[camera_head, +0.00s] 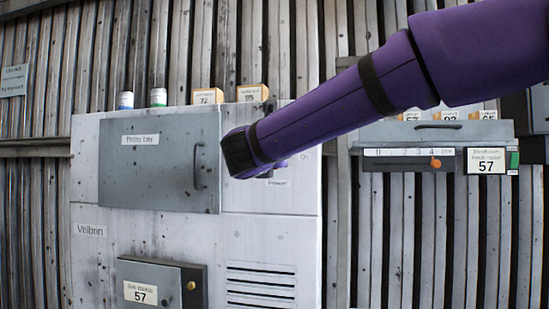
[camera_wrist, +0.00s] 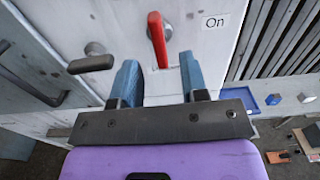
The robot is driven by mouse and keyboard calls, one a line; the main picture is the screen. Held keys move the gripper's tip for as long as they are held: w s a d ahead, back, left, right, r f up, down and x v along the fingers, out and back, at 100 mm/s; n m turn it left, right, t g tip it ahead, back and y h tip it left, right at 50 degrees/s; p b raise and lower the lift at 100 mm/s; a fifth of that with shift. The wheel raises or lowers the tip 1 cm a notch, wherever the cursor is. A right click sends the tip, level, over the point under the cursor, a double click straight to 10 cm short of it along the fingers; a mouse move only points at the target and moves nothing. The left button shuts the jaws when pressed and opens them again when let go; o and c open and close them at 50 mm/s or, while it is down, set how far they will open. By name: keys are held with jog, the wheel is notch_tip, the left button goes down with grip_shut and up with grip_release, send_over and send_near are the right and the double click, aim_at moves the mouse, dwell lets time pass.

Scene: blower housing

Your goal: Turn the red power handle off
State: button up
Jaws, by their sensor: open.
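The red power handle (camera_wrist: 157,38) is on the white cabinet panel in the wrist view, standing roughly upright and leaning slightly, with an "On" label (camera_wrist: 214,22) to its upper right. My gripper (camera_wrist: 160,78) is open, its two blue fingers apart on either side of the space just below the handle's lower part. Whether a finger touches the handle cannot be told. In the head view my purple arm reaches to the panel, and my gripper (camera_head: 268,170) hides the handle there.
A grey knob (camera_wrist: 92,60) sticks out left of the handle, near a door with a dark pull handle (camera_wrist: 28,85). In the head view this grey door (camera_head: 150,170) is shut. A slotted vent (camera_head: 261,288) lies below. A shelf unit with a slider (camera_head: 436,162) is at right.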

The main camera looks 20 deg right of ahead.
jog(key=v, duration=0.5)
dwell(0.4)
jog(key=s+d+f+m+g+y, duration=0.1)
jog(key=s+d+f+m+g, duration=0.6)
jog(key=s+d+f+m, duration=0.45)
jog(key=s+f+m+g+y, duration=0.3)
jog(key=s+f+m+y, duration=0.5)
jog(key=s+f+m, duration=0.3)
jog(key=shift+s+d+f+m, duration=0.2)
jog(key=shift+s+d+m, duration=0.3)
jog(key=shift+s+m, duration=2.65)
jog(key=shift+w+m, duration=0.7)
jog(key=shift+w, duration=0.05)
